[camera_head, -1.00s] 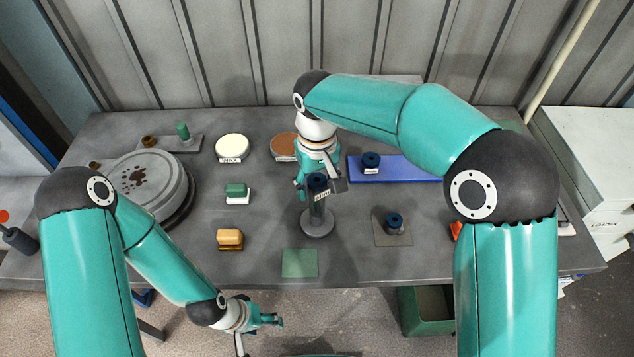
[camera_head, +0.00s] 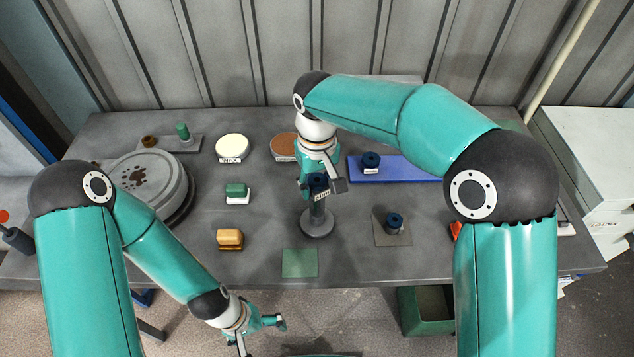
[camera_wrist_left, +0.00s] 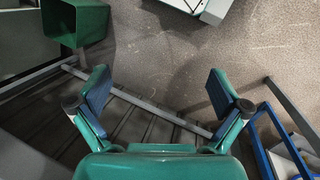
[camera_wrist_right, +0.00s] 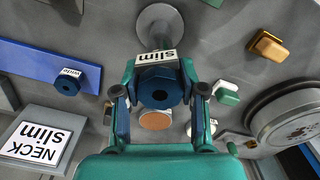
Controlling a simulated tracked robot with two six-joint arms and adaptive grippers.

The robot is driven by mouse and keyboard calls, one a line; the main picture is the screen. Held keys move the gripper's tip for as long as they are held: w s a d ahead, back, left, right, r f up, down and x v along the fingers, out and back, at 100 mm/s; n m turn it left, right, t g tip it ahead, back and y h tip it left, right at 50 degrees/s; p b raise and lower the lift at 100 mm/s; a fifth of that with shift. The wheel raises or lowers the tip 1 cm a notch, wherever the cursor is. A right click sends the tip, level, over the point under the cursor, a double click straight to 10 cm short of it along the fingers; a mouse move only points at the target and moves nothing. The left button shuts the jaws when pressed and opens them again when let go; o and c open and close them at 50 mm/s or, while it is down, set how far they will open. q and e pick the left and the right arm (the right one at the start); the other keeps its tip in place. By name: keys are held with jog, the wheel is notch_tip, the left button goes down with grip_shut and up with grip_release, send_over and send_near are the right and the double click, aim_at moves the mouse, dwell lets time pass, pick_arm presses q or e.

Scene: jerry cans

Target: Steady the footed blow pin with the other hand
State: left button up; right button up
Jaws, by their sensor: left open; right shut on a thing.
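The footed blow pin (camera_head: 317,222) stands upright on the table, with a round grey foot, a thin post and a dark blue head. A white label reading "slim" is on the head. My right gripper (camera_head: 321,184) reaches down from behind and is shut on the head. In the right wrist view the blue head (camera_wrist_right: 160,87) sits between the fingers, with the foot (camera_wrist_right: 160,27) beyond. My left gripper (camera_head: 264,336) is open and empty, in front of the table's near edge and apart from the pin.
A green square (camera_head: 299,263) lies near the front edge. A yellow block (camera_head: 230,239) and a green block (camera_head: 236,190) lie left of the pin. A dark blue piece on a grey plate (camera_head: 393,226) is right. A green bin (camera_head: 425,312) stands below the table.

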pick_arm(q)
jog(key=s+d+r+n+g+h, duration=0.2)
jog(key=s+d+r+n, duration=0.15)
jog(key=d+r, duration=0.2)
jog(key=w+d+r+n+t+h, duration=0.1)
jog(key=w+r+n+h, duration=0.1)
jog(key=w+n, duration=0.1)
jog(key=w+d+r+n+t+h, duration=0.1)
jog(key=w+r+n+t+h, duration=0.1)
jog(key=w+r+n, duration=0.1)
jog(key=w+d+r+n+t+h, duration=0.2)
jog(key=w+r+n, duration=0.1)
jog(key=w+n, duration=0.2)
jog(key=shift+w+r+n, duration=0.25)
jog(key=shift+n, duration=0.5)
jog(key=n+t, duration=0.6)
send_near(311, 218)
jog(key=shift+d+f, duration=0.3)
jog(key=shift+d, duration=0.25)
jog(key=shift+w, duration=0.25)
jog(key=shift+x, duration=5.05)
jog(key=shift+a, duration=0.1)
jog(key=shift+c, duration=0.2)
jog(key=shift+w, duration=0.1)
jog(key=c, duration=1.9)
jog(key=shift+o, duration=0.2)
